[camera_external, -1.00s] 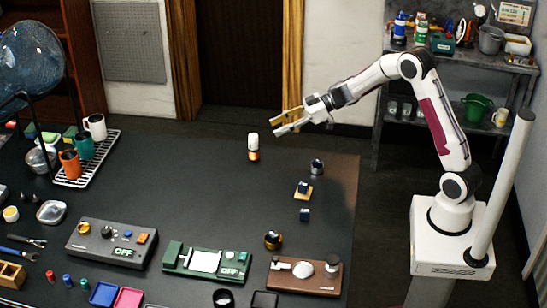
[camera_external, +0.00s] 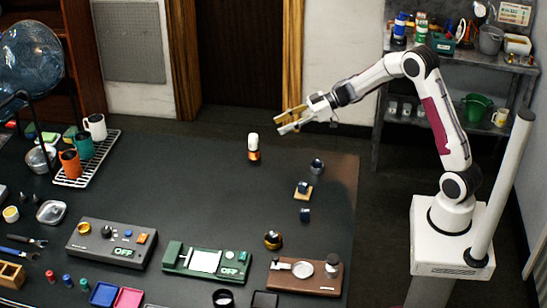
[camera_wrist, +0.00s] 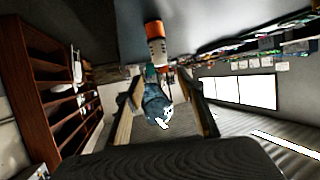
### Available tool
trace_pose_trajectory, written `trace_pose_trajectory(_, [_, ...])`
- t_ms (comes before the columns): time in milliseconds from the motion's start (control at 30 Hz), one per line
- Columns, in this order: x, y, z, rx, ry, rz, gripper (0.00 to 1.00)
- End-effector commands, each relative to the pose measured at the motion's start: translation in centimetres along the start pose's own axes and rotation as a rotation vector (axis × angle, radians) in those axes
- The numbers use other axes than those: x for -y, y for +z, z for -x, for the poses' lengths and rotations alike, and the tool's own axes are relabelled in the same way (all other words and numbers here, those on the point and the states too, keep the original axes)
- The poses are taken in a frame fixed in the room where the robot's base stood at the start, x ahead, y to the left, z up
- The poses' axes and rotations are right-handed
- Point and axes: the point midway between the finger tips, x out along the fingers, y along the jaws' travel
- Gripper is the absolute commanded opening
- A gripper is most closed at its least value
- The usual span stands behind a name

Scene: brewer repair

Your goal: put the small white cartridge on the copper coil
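The small white cartridge (camera_external: 253,139) stands upright on the copper coil (camera_external: 254,155) near the far edge of the black table. The two form one upright stack. They also show at the top middle of the wrist view, which looks upside down; there I cannot tell exactly where they meet. My gripper (camera_external: 277,125) is open and empty, up and to the right of the stack in the external view and apart from it. Its two fingers frame a gap in the wrist view (camera_wrist: 160,105), with only distant background showing between them.
A green scale (camera_external: 207,262) and a brown station (camera_external: 303,276) are in front. The table's middle is clear.

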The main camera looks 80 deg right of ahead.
Motion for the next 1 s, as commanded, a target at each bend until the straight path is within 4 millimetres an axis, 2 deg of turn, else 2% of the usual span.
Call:
trace_pose_trajectory(167, [-0.1,-1.1,0.1,0.000,0.033,0.016,0.38])
trace_pose_trajectory(467, [-0.1,-5.7,1.3,0.013,0.207,0.072,0.38])
trace_pose_trajectory(700, [0.8,-9.2,3.9,0.043,0.372,0.093,0.38])
trace_pose_trajectory(1000, [3.4,-11.3,8.1,0.107,0.530,0.070,0.38])
